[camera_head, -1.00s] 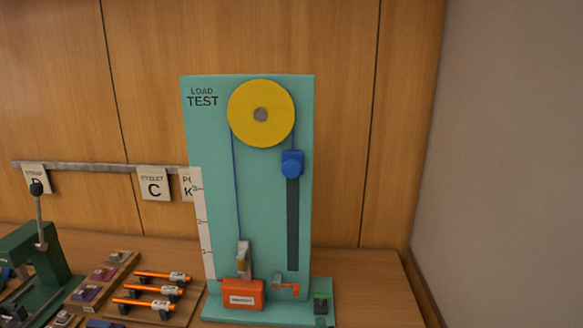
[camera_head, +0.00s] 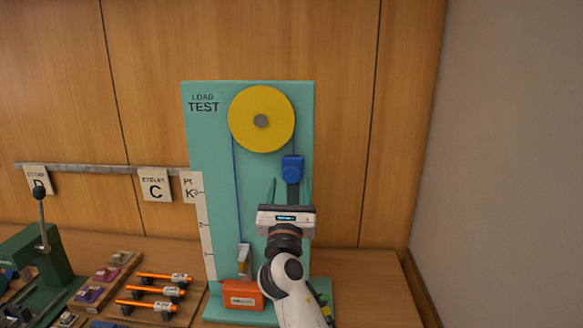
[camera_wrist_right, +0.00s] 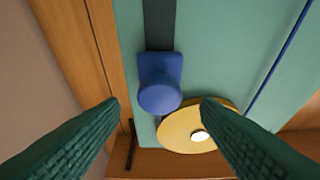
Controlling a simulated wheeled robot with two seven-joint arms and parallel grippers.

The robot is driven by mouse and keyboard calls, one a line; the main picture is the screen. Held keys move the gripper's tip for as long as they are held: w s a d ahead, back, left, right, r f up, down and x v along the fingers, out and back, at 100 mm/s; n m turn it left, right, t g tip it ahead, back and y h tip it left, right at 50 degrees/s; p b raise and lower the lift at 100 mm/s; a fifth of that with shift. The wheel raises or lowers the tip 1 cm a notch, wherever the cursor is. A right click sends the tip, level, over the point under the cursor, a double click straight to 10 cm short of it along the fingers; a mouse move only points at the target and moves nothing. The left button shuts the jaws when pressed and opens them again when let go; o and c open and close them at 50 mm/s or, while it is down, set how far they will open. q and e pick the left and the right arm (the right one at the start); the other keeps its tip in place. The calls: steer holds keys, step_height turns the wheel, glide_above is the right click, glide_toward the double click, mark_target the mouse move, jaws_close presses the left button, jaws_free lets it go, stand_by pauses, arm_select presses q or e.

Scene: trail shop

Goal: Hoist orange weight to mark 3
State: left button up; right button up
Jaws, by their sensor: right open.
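The orange weight (camera_head: 242,295) sits at the foot of the teal load test board (camera_head: 205,130), hung on a blue cord below the yellow pulley (camera_head: 262,102). A scale strip (camera_head: 206,240) with marks runs up the board's left edge, its numbers partly unclear. A blue slider knob (camera_head: 292,170) is at the top of the dark slot on the right. My right gripper (camera_head: 290,192) is in front of the slot, just below the knob. In the right wrist view, its green fingers (camera_wrist_right: 158,105) are open and apart, with the knob (camera_wrist_right: 160,92) beyond them, not held.
A rack with orange rods (camera_head: 160,291) and a green lever press (camera_head: 38,262) stand at the left. Labelled cards (camera_head: 155,184) hang from a rail behind. The bench right of the board (camera_head: 375,290) looks clear. A grey wall closes the right side.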

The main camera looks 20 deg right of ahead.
mark_target(291, 176)
steer(key=p+x, duration=0.1)
steer(key=x, duration=0.4)
steer(key=shift+w+d, duration=0.1)
steer(key=shift+w, duration=0.05)
